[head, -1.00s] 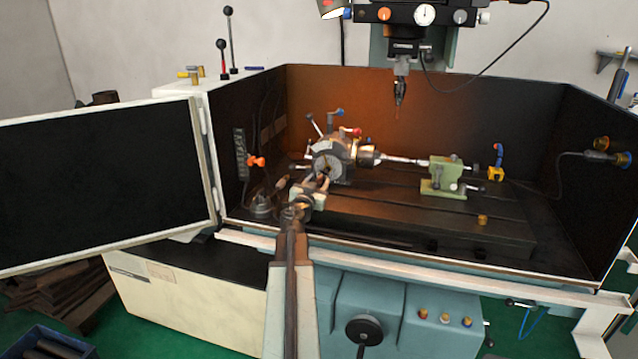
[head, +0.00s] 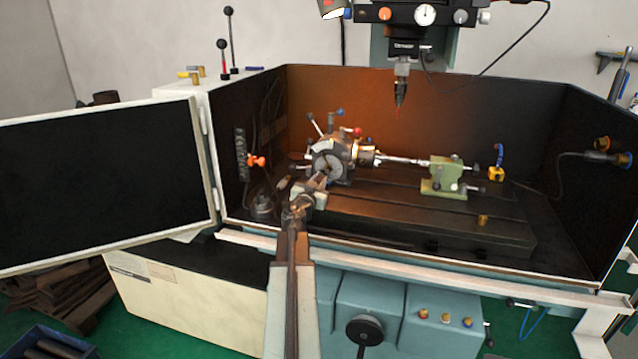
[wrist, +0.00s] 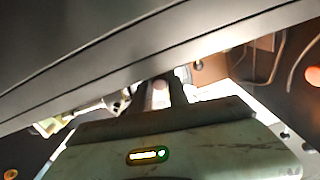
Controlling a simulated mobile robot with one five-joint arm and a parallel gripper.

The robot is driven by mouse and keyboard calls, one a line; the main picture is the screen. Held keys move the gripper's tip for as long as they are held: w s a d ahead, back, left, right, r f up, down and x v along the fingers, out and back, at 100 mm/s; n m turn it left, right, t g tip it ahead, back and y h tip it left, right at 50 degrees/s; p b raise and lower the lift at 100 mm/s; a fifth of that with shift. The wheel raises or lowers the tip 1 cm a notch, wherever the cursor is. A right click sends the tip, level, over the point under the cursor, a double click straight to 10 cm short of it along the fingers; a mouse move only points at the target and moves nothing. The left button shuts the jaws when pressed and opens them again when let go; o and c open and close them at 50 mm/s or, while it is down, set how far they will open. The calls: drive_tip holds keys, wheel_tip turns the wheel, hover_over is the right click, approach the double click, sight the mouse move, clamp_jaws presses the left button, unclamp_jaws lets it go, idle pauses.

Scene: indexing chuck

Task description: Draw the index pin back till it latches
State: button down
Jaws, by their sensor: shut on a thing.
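The indexing chuck (head: 332,152) stands at the left end of the machine table, with levers on top. My gripper (head: 321,179) reaches in from the front, its fingers at the near face of the chuck. In the wrist view, the two dark fingers (wrist: 160,95) are shut on a small pale round-ended piece (wrist: 160,92), which looks like the index pin's knob. The fingers and my arm hide the pin in the head view. I cannot tell from the frames whether it is latched.
A shaft runs right from the chuck to a green tailstock (head: 443,178). An orange-handled fitting (head: 257,161) is on the left wall. The door (head: 100,180) stands open at left. A spindle (head: 401,85) hangs above. The front rail (head: 400,267) lies below my arm.

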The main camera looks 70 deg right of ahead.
drive_tip(key=shift+a, duration=0.65)
drive_tip(key=c, duration=1.4)
unclamp_jaws()
drive_tip(key=shift+c, duration=0.2)
drive_tip(key=shift+a, duration=0.15)
drive_tip(key=shift+s+a, duration=0.15)
drive_tip(key=shift+a, duration=1.3)
drive_tip(key=shift+s+a, duration=0.1)
drive_tip(key=shift+a, duration=1.35)
